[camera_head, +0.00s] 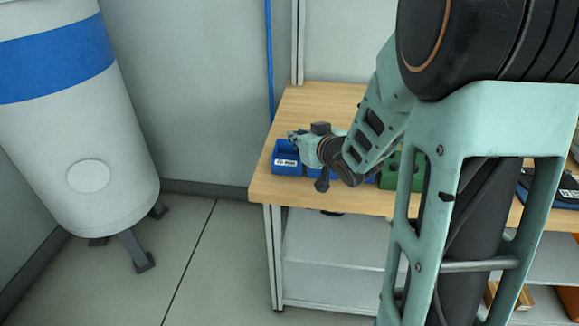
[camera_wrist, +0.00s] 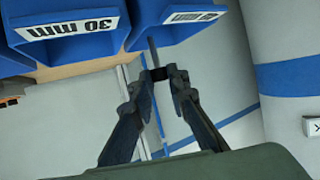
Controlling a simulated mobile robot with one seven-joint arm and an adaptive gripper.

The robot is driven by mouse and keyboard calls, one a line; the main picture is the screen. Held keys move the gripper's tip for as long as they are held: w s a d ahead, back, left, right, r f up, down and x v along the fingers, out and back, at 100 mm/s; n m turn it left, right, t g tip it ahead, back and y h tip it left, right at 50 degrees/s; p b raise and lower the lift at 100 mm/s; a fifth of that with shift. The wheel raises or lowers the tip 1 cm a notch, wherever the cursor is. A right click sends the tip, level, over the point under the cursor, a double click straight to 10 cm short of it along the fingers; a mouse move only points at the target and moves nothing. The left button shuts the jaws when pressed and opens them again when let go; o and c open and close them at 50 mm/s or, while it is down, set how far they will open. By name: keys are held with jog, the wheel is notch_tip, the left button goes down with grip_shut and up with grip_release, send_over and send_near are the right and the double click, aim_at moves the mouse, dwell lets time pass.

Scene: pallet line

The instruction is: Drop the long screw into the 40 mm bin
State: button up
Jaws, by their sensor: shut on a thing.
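My gripper (camera_wrist: 160,76) is shut on the long screw in the wrist view. The screw's thin grey shaft (camera_wrist: 151,52) sticks out beyond the fingertips, across the edge of a blue bin (camera_wrist: 176,33). That bin's label is too slanted to read for sure. A blue bin (camera_wrist: 72,50) to its left reads "30 mm". In the head view my gripper (camera_head: 299,143) is over or close to a blue bin (camera_head: 287,170) at the bench's left end; its label is too small to read. The screw cannot be made out there.
The wooden bench (camera_head: 277,193) carries a green block with holes (camera_head: 389,172) right of the bins, partly behind my arm. A dark item (camera_head: 565,187) lies at the right. A white tank with a blue band (camera_head: 88,130) stands left; the floor between is clear.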

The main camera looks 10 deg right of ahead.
jog(key=shift+f, duration=0.55)
jog(key=o, duration=0.9)
jog(key=shift+o, duration=0.2)
jog(key=shift+s+r, duration=0.1)
jog(key=shift+s, duration=0.05)
jog(key=v, duration=0.7)
jog(key=shift+s, duration=0.15)
